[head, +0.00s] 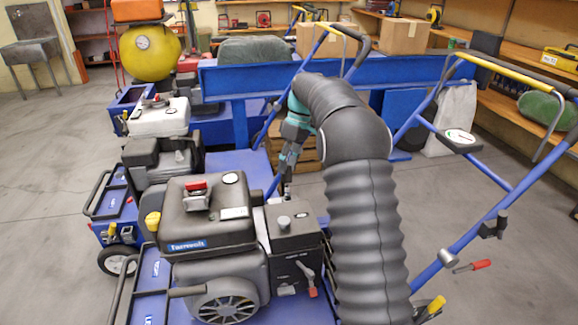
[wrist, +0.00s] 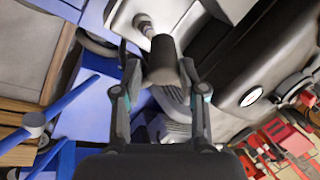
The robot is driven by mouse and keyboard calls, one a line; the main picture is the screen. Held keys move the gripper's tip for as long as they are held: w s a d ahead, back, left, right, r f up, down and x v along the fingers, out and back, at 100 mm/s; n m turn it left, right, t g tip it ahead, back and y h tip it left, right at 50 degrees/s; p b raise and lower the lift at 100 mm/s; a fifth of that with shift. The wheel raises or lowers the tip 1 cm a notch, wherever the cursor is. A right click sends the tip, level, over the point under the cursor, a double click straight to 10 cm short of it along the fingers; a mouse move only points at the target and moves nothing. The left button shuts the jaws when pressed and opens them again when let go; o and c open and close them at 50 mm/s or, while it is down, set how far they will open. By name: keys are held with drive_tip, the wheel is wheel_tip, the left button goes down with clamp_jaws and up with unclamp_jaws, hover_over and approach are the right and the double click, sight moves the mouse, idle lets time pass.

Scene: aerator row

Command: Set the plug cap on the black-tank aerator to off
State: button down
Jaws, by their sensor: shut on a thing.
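The black-tank aerator stands in the foreground of the head view, with its black tank (head: 240,195) and a red-topped cap (head: 196,188). My gripper (head: 287,192) is at the far side of its engine, partly hidden behind the black box beside the tank. In the wrist view my gripper (wrist: 163,78) is shut on the plug cap (wrist: 163,58), a dark cylinder between the fingertips. A pale metal plug (wrist: 144,24) shows just beyond the cap's far end. I cannot tell whether the cap still touches it. The cap is hidden in the head view.
A white-tank aerator (head: 158,118) stands behind on the left, and one with a yellow tank (head: 150,52) farther back. Blue handlebars (head: 430,110) cross the right side. A red-handled screwdriver (head: 472,266) shows at right. Open floor lies at left.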

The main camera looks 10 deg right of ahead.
drive_tip(key=shift+w+r+g, duration=0.2)
drive_tip(key=shift+w+g, duration=0.25)
drive_tip(key=shift+g, duration=0.45)
drive_tip(key=shift+w+a+r, duration=0.1)
drive_tip(key=c, duration=0.6)
unclamp_jaws()
drive_tip(key=shift+a, duration=0.1)
drive_tip(key=shift+c, duration=0.2)
